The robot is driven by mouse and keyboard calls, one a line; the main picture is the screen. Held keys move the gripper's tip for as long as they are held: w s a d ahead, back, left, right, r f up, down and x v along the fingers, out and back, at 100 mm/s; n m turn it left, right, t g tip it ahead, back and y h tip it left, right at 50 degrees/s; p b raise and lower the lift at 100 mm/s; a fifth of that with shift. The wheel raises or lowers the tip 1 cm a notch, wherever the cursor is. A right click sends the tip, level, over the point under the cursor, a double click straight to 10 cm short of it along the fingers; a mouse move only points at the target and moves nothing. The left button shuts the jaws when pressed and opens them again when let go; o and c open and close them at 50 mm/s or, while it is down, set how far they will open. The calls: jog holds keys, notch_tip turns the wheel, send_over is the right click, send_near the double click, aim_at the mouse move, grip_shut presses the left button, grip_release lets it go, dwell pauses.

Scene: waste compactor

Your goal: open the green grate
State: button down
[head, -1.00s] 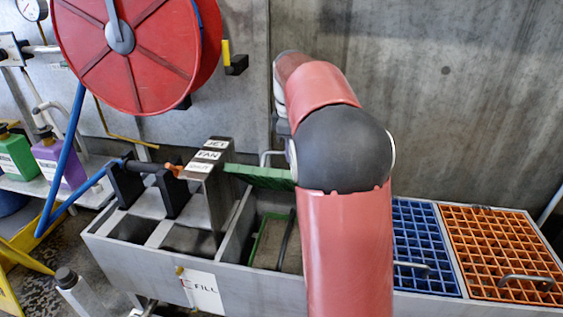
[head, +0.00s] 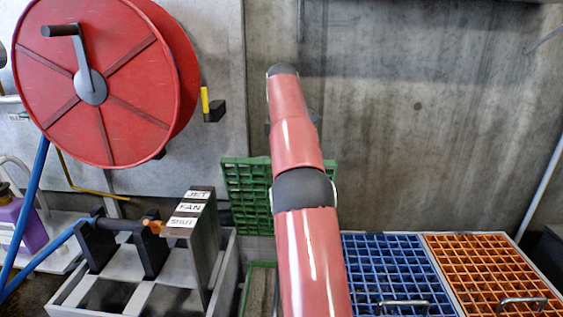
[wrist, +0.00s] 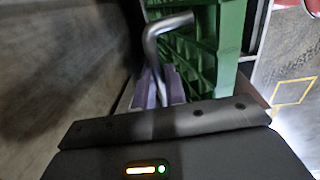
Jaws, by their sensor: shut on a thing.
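The green grate (head: 247,197) stands raised, close to upright, behind my arm in the head view, with its lower edge by the trough. My arm covers its middle. In the wrist view the grate (wrist: 205,45) is seen close up, with its bent metal handle (wrist: 158,48) in front. My gripper (wrist: 158,90) is shut on the handle, which runs down between its two purple-grey fingers. In the head view the gripper is hidden behind my arm.
A blue grate (head: 385,262) and an orange grate (head: 480,262) lie flat to the right. A black and grey lever block marked JET, FAN, SHUT (head: 190,212) stands left of the opening. A red hose reel (head: 105,85) hangs at upper left. A concrete wall (head: 440,120) rises behind.

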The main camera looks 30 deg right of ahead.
jog(key=shift+w+d+f, duration=0.2)
jog(key=shift+w+d, duration=0.2)
jog(key=shift+w, duration=0.15)
jog(key=c, duration=1.5)
grip_release()
jog(key=shift+w+f, duration=0.1)
jog(key=shift+w, duration=0.05)
jog(key=shift+o, duration=0.2)
jog(key=shift+r, duration=0.2)
